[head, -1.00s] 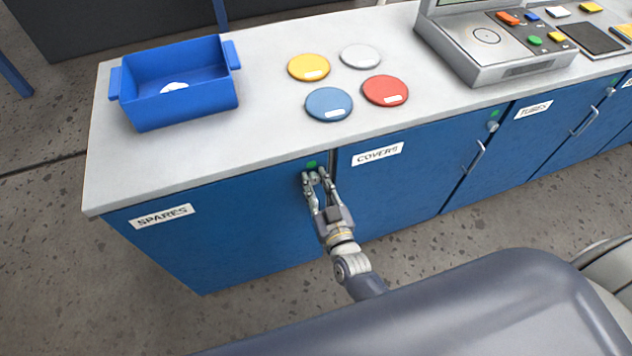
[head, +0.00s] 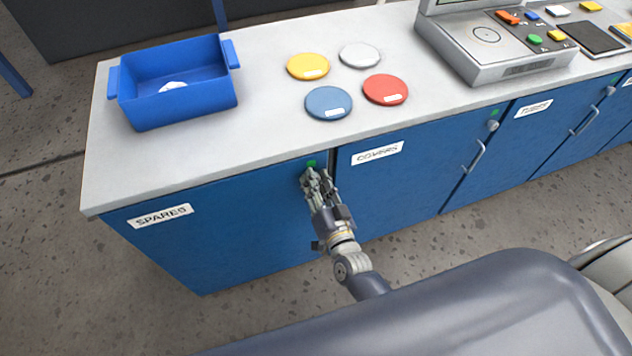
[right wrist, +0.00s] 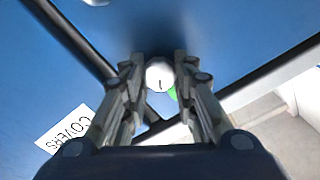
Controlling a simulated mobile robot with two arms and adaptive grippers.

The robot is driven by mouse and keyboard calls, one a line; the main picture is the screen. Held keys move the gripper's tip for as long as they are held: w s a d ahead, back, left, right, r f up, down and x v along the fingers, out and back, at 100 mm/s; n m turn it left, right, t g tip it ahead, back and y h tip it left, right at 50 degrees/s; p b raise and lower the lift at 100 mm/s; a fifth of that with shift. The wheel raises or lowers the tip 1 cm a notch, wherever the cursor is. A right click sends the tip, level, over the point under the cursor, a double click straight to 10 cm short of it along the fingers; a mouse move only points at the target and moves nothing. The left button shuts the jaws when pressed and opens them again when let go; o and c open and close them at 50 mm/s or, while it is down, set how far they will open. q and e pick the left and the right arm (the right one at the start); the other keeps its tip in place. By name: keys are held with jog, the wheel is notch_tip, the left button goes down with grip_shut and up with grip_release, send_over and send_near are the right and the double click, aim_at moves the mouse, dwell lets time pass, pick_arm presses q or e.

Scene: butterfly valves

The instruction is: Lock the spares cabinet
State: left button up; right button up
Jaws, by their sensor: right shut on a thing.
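The spares cabinet (head: 235,225) is blue, with a SPARES label (head: 160,215) at its upper left; its door looks shut. My right gripper (head: 312,178) is at the upper right corner of this door, below a small green mark (head: 311,163). In the right wrist view, the gripper (right wrist: 160,72) is shut on a round whitish lock knob (right wrist: 159,75) with a short dark line on its face. A bit of green shows beside the knob. In the head view the fingers hide the knob. My left gripper is not in view.
The COVERS cabinet (head: 400,190) adjoins on the right; its label also shows in the right wrist view (right wrist: 66,130). On the worktop (head: 240,130) are a blue bin (head: 180,105), several coloured discs (head: 328,103) and a grey device (head: 495,60). Floor is clear in front.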

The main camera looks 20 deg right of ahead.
jog(key=m+b, duration=0.1)
jog(key=m, duration=0.4)
jog(key=shift+f+m, duration=0.15)
jog(key=shift+m, duration=0.15)
jog(key=m+b, duration=0.2)
jog(key=m, duration=0.3)
jog(key=shift+m, duration=0.3)
jog(key=o, duration=1.1)
jog(key=shift+s, duration=0.15)
